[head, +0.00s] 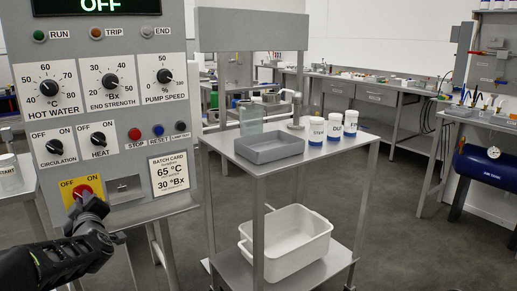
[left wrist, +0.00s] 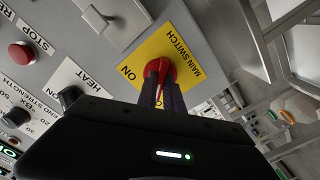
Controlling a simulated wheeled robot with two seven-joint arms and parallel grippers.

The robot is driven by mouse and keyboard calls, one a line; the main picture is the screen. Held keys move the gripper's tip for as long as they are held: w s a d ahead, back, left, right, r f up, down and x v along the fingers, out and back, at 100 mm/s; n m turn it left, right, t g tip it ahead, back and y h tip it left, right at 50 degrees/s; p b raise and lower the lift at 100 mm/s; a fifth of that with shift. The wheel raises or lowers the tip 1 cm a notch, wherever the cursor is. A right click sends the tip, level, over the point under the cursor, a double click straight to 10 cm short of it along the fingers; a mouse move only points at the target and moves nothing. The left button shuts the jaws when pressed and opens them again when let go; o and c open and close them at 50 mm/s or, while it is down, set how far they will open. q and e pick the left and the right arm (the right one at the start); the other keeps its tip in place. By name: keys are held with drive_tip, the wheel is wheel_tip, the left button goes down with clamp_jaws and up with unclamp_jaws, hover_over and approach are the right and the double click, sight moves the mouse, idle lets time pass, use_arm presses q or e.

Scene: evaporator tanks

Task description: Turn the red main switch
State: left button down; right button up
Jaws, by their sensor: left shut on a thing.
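The red main switch (head: 86,189) sits on a yellow plate marked OFF and ON at the lower left of the grey control panel (head: 140,120). In the left wrist view the red knob (left wrist: 160,70) shows between my fingers, with the yellow plate (left wrist: 185,50) lettered MAIN SWITCH around it. My left gripper (head: 92,206) is at the switch and shut on its red knob. The fingers hide part of the knob and the plate, so its exact angle is hard to tell. The display (head: 95,5) above reads OFF. My right gripper is not in view.
CIRCULATION (head: 55,147) and HEAT (head: 98,140) knobs sit just above the switch. Red STOP (head: 134,134) and blue RESET (head: 158,130) buttons are to the right. A steel cart (head: 345,150) with a grey tray (head: 268,147) stands right of the panel, with open floor beyond.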

use_arm(q)
drive_tip(key=shift+n+b, duration=0.6)
drive_tip(key=shift+b, duration=0.05)
drive_tip(key=c, duration=1.4)
unclamp_jaws()
drive_tip(key=v, duration=0.7)
drive_tip(key=shift+s+d+p, duration=0.3)
